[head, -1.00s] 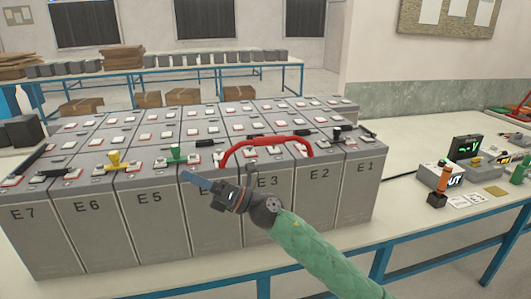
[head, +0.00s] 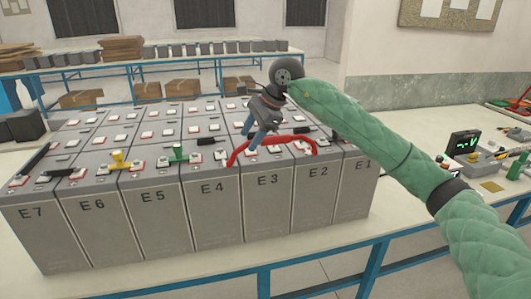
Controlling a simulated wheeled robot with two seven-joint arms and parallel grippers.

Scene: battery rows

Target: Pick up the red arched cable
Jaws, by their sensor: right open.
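The red arched cable (head: 296,138) stands as a low arch on top of the grey battery block, spanning roughly from battery E4 to E2. My right gripper (head: 252,139) is above the left part of the arch, fingers pointing down and apart. Its blue fingertips are close to the cable's left bend; whether they touch it I cannot tell. The gripper covers part of the cable and the terminals behind it. My left gripper is not in view.
A green-handled piece (head: 178,152) and a yellow-handled piece (head: 118,158) stand on top, left of the cable. A meter with a green display (head: 464,143) and small items lie at the right.

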